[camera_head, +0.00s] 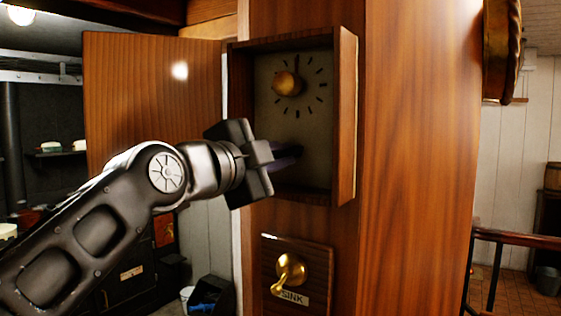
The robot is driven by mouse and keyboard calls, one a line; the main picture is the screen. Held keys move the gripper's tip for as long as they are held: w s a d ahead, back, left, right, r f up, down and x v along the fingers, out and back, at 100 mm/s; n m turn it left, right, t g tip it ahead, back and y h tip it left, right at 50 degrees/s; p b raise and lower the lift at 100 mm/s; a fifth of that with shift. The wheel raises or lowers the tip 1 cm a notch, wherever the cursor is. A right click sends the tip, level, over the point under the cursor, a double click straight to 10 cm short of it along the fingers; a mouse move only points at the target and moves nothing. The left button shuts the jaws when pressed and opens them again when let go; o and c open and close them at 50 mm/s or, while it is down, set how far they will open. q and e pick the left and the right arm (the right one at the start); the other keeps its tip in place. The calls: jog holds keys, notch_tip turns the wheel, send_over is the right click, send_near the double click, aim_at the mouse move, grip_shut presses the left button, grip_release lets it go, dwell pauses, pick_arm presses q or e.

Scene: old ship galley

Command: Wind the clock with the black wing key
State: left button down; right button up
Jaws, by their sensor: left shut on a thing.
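The clock (348,120) is a wooden case fixed to a wooden pillar. Its door (140,95) stands swung open to the left. Inside is a pale dial with dark hour marks, a brass knob-like piece (288,83) and a dark hand pointing up. My left gripper (289,157) reaches into the case from the left, in front of the lower dial. It is shut on a small dark thing at its fingertips, which looks like the black wing key (298,152). The fingers are in shadow, and I cannot tell whether the key sits in the dial. My right gripper is not in view.
Below the case is a wooden plate (318,262) with a brass lever (290,270) and a label reading SINK. A round gold-rimmed object (500,50) hangs at upper right. A railing (520,238) stands at right. A dark bin (212,294) stands low at left.

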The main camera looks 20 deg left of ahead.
pick_arm(q)
jog(key=shift+f+m+b, duration=0.2)
jog(key=shift+m+b, duration=0.3)
jog(key=shift+m, duration=0.1)
jog(key=m+b, duration=0.2)
jog(key=m, duration=0.1)
jog(key=shift+d+m, duration=0.15)
jog(key=shift+m, duration=0.95)
jog(key=shift+r+m, duration=0.15)
jog(key=shift+m, duration=0.25)
jog(key=shift+m+b, duration=0.4)
jog(key=shift+m, duration=1.3)
jog(key=m, duration=0.3)
jog(key=shift+m, duration=0.4)
